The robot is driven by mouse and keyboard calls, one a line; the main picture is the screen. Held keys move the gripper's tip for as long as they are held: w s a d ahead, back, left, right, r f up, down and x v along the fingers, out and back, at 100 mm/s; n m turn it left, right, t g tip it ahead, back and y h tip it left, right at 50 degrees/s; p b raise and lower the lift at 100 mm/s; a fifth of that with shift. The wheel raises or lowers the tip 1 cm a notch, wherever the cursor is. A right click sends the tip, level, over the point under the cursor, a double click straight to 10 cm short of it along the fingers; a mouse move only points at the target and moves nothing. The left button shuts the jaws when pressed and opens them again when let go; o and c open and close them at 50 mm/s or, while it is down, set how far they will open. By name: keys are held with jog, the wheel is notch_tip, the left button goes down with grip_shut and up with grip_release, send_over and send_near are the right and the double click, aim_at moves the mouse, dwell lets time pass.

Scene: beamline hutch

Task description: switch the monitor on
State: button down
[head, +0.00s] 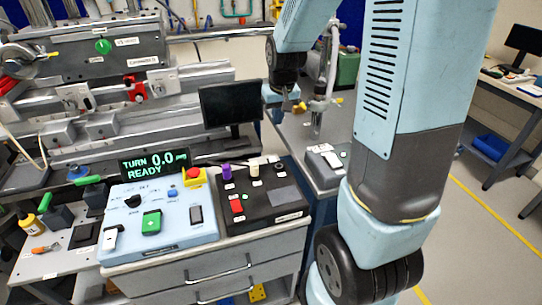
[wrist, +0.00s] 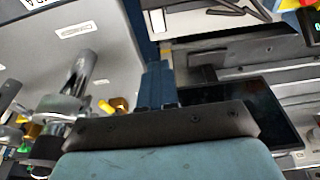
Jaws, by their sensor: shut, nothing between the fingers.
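The monitor (head: 232,105) stands behind the control panels, left of my arm in the head view. Its screen is dark. In the wrist view, the dark screen (wrist: 255,108) lies right of my fingers, partly covered by the gripper body. My gripper (head: 277,114) is close beside the monitor's right edge in the head view. In the wrist view, my gripper's blue fingers (wrist: 158,72) are together with nothing between them. I cannot tell whether they touch the monitor. No power button on the monitor can be made out.
A blue-white control box (head: 160,245) and a black panel (head: 285,210) sit on the drawer bench in front. A lit display (head: 155,163) reads TURN 0.0 READY. A metal post (head: 325,80) stands right of my gripper. Another dark monitor (head: 524,40) stands far right.

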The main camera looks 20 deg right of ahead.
send_near(272, 159)
jog(key=x, duration=0.7)
jog(key=shift+d, duration=0.2)
dwell(0.5)
jog(key=shift+a, duration=0.1)
